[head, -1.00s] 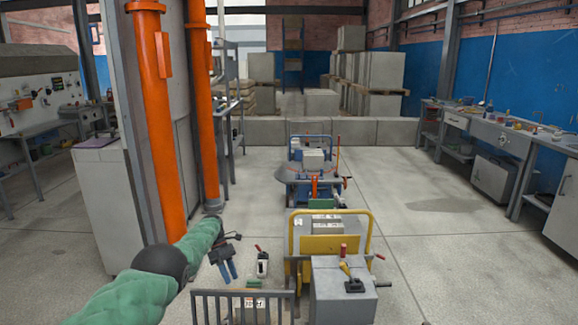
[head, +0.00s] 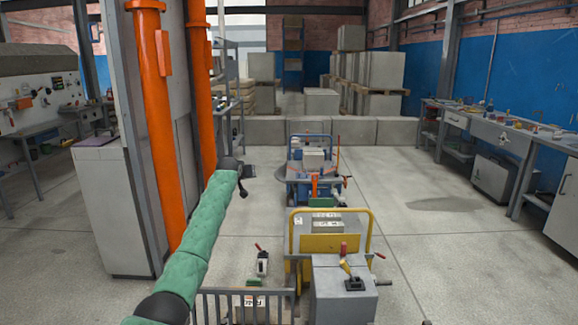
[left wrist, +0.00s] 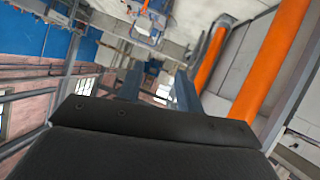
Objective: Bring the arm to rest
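My left arm, in a green padded sleeve, comes in from the lower left in the head view and stretches up and forward beside the orange pipes. My left gripper (head: 249,169) is at its far end, small and partly hidden by the wrist. In the left wrist view my left gripper (left wrist: 158,88) shows two blue-grey fingers spread apart with nothing between them. It is open and touches nothing that I can see. My right arm and gripper are not in view.
Orange pipes (head: 158,120) on a grey column stand close left of my arm. A yellow-framed machine (head: 330,243) is at front centre, with a blue machine (head: 311,170) behind it. A grey railing (head: 245,305) is at the bottom. Open floor lies to the right.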

